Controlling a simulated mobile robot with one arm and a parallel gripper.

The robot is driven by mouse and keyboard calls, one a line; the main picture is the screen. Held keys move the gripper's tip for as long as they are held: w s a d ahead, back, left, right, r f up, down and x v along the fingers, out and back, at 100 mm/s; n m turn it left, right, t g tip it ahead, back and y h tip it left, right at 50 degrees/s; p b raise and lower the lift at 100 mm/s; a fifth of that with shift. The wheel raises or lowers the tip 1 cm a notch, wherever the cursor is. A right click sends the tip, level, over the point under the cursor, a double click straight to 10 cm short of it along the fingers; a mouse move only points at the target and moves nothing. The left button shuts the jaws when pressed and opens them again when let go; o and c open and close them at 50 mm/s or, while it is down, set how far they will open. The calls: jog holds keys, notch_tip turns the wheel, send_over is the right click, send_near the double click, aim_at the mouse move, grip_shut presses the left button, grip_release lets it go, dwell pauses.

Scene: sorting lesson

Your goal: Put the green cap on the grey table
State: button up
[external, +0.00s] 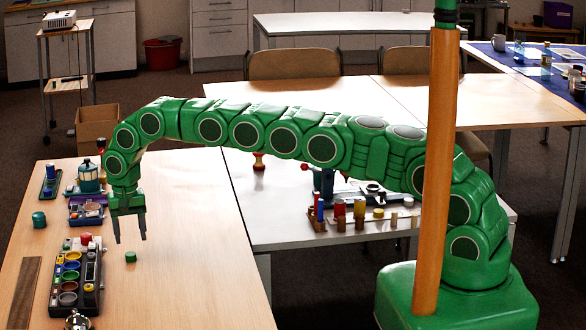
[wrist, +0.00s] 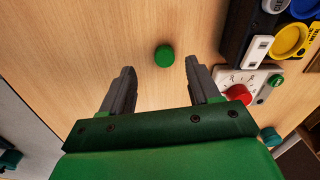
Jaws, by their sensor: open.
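The green cap (external: 131,257) is a small round piece on the wooden table at the left, just right of the dark sorting tray. It also shows in the wrist view (wrist: 164,55), just beyond and between the fingertips. My gripper (external: 130,240) points down with its fingers spread, close above the cap; nothing is between the fingers. Its two dark fingers also show in the wrist view (wrist: 159,67). The grey table (external: 262,207) stands right of the wooden table, partly hidden behind my arm.
The sorting tray (external: 92,296) with coloured cups lies left of the cap. An orange post (external: 437,170) stands at the right.

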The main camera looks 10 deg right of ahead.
aim_at(130, 254)
jog(key=shift+w+a+f, duration=0.15)
jog(key=shift+f, duration=0.4)
jog(key=shift+w+a+f, duration=0.1)
jog(key=shift+f, duration=0.5)
jog(key=shift+w+a+f, duration=0.15)
jog(key=shift+f, duration=0.4)
notch_tip(130, 254, down, 2)
grip_shut()
